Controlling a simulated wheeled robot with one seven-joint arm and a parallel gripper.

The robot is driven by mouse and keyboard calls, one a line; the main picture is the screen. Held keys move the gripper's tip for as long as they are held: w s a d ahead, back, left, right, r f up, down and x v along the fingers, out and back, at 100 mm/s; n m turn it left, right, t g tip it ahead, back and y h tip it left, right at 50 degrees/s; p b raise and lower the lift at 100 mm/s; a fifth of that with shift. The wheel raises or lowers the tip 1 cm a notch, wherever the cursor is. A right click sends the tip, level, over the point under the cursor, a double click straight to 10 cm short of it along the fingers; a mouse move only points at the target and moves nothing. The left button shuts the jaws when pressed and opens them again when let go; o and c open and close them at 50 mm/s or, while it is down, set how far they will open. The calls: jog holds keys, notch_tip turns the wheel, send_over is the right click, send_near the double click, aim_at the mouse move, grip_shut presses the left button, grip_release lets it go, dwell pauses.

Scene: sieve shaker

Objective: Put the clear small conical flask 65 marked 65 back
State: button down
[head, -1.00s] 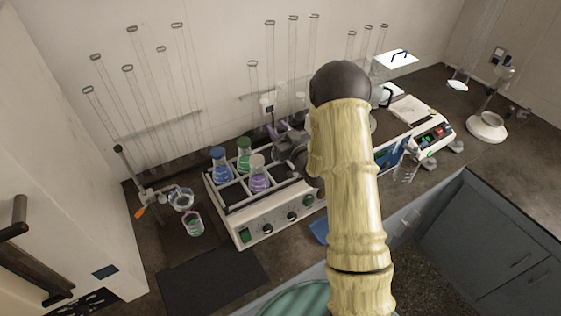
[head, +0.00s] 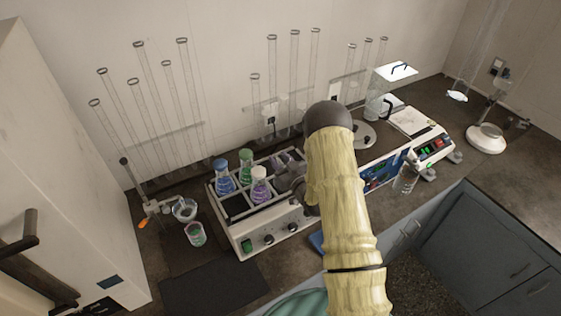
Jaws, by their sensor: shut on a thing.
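The sieve-shaker-like bench unit, a pale shaker (head: 262,238) with a barred tray on top, stands at the middle of the bench. My gripper (head: 281,163) is low over the back right of that tray, shut on what seems to be the clear small conical flask. The flask is hardly visible among the bars and gripper parts, and its mark 65 cannot be read. My arm hides the right end of the tray. A blue flask (head: 224,180), a green flask (head: 245,166) and a purple flask (head: 260,186) stand upright in the tray's left and middle compartments.
A clear vessel (head: 406,180) stands at the right near the balance (head: 425,140). A small beaker (head: 195,234) and a clamp stand (head: 133,178) are at left. Tall glass tubes line the wall behind. A dark mat (head: 212,287) lies clear in front.

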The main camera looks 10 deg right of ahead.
jog(key=shift+f, duration=0.7)
jog(key=shift+f, duration=0.15)
jog(key=c, duration=1)
grip_release()
jog(key=shift+o, duration=0.2)
